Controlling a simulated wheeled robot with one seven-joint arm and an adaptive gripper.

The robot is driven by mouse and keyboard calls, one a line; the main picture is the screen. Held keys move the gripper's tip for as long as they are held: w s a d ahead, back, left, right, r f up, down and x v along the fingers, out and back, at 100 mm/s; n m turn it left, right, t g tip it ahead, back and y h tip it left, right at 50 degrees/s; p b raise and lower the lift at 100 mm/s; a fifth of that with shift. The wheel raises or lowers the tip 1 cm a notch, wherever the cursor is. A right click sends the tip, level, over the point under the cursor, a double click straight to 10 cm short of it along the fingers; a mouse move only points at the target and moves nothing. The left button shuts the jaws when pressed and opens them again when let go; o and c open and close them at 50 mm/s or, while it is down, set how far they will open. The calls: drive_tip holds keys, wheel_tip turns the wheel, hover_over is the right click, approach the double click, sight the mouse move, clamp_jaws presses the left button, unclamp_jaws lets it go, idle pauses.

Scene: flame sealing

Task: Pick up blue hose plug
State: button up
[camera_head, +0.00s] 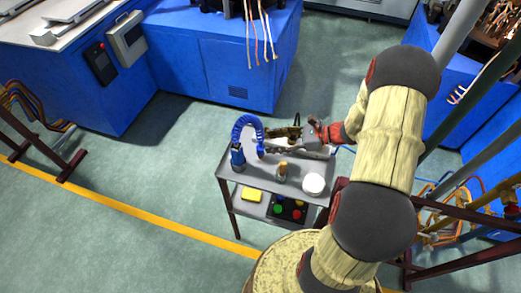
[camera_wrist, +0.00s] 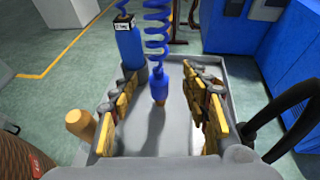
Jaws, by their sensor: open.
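The blue hose plug (camera_wrist: 159,86) hangs at the end of a blue coiled hose (camera_wrist: 157,30) in the wrist view, with a brownish tip pointing down. My gripper (camera_wrist: 161,88) is open, and the plug shows in the gap between its yellow-padded fingers, with visible space on both sides. In the head view the plug (camera_head: 261,149) is over the left part of the small grey table, just left of my gripper (camera_head: 270,142). The hose (camera_head: 247,126) arches up from a blue cylinder (camera_head: 237,157). The exact depth between plug and fingers is hard to tell.
The small table (camera_head: 231,175) also bears a wooden-handled tool (camera_head: 282,171) and a white round object (camera_head: 313,185). Its lower shelf holds a yellow block (camera_head: 251,195) and a dark box with coloured buttons (camera_head: 287,208).

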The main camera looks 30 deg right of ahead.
sight(262, 144)
drive_tip(key=x, duration=0.5)
drive_tip(key=shift+a+f, duration=0.15)
drive_tip(key=shift+a, duration=0.05)
drive_tip(key=c, duration=0.3)
clamp_jaws()
idle(0.4)
